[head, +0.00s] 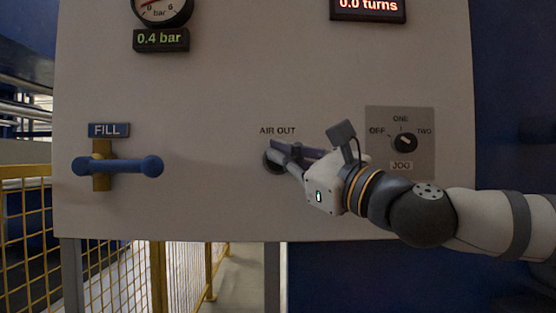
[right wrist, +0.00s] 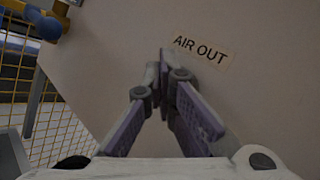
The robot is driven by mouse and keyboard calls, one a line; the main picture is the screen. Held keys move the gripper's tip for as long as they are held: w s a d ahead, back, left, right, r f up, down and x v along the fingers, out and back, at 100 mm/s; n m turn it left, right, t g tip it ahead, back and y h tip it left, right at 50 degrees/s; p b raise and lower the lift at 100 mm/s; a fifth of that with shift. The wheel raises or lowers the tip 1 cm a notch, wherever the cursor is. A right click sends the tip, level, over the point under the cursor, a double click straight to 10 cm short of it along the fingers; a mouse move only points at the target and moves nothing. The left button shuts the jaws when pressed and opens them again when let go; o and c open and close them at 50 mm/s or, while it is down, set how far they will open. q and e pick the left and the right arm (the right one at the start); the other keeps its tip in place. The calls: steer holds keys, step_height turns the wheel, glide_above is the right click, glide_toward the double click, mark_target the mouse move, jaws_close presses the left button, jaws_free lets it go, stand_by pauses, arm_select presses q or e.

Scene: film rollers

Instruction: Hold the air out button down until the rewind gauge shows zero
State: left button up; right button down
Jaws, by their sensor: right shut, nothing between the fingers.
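The air out button (head: 269,166) is a dark round knob under the AIR OUT label (head: 277,131) on the panel, mostly covered by my fingers. My right gripper (head: 272,153) is shut with nothing between its fingers, its tips at the button. In the right wrist view the closed fingertips (right wrist: 162,62) point at the panel below and left of the label, and the button is hidden. I cannot tell how far it is pressed. A round bar gauge (head: 163,8) is cut off at the top; its display (head: 161,39) reads 0.4 bar. My left gripper is not in view.
A blue FILL handle (head: 118,166) sticks out at the left of the panel. A display (head: 368,8) above reads 0.0 turns. Yellow mesh fencing (head: 180,275) stands below left.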

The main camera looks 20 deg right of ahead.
steer(key=shift+s, duration=0.1)
stand_by(0.5)
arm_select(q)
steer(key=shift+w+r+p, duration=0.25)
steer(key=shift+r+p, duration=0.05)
arm_select(e)
steer(key=shift+s+a, duration=0.25)
steer(key=shift+s, duration=0.5)
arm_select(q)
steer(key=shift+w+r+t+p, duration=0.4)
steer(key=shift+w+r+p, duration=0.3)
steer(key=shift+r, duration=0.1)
arm_select(e)
steer(key=s, duration=0.2)
steer(key=s+a, duration=0.1)
steer(key=s, duration=0.1)
steer(key=shift+s+a, duration=0.2)
steer(key=shift+s, duration=0.2)
